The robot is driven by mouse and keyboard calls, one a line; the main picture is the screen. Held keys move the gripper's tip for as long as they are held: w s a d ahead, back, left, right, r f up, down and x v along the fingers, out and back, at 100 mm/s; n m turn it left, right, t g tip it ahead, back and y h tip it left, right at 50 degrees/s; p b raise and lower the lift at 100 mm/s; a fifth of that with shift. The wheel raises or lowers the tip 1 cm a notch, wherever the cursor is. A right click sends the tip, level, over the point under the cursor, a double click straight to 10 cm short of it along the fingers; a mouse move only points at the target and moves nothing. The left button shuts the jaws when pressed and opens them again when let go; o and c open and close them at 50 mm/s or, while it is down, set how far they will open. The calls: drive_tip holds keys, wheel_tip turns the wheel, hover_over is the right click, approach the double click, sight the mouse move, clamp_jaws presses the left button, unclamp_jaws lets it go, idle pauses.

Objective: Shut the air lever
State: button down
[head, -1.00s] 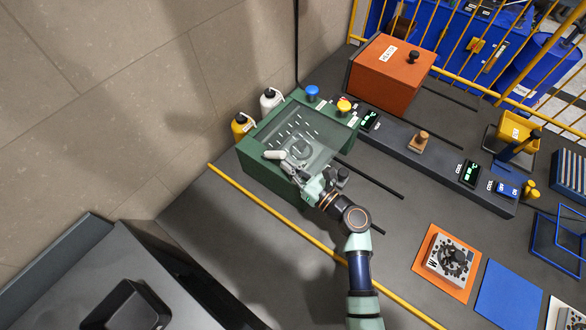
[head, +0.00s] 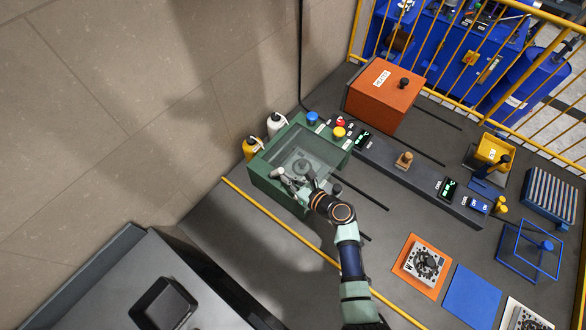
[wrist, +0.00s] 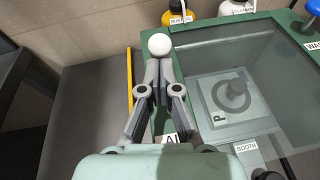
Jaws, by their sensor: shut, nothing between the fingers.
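The green booth (head: 262,180) has a clear top over a plate marked P (wrist: 216,118). The air lever's white ball knob (wrist: 159,44) shows just beyond my fingertips in the wrist view; the pale lever end (head: 277,171) shows at the booth's near left edge in the head view. My gripper (wrist: 159,66) is shut and empty, its fingertips right at the knob. I cannot tell whether they touch it. My fingers hide the lever's shaft. A partly covered label starting "AI" (wrist: 170,138) lies below my fingers. In the head view my gripper (head: 288,182) is over the booth's front edge.
Yellow (head: 252,147) and white (head: 275,124) bottles stand behind the booth. A blue knob (head: 312,118) and yellow knob (head: 339,132) are on its far side. A yellow floor line (head: 270,215) runs in front. An orange box (head: 384,90) stands farther back.

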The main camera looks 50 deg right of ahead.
sight(280, 171)
drive_tip(key=r+p, duration=0.1)
drive_tip(key=p, duration=0.1)
drive_tip(key=w+r+g+p, duration=0.1)
drive_tip(key=r+p, duration=0.1)
drive_tip(key=shift+g+p, duration=0.3)
drive_tip(key=shift+p, duration=0.05)
drive_tip(key=w+g+p, duration=0.1)
drive_tip(key=p, duration=0.2)
drive_tip(key=shift+g, duration=0.3)
drive_tip(key=shift+w+f+p, duration=0.15)
drive_tip(key=shift+w+p, duration=0.2)
drive_tip(key=shift+w+a, duration=0.15)
drive_tip(key=shift+w, duration=0.3)
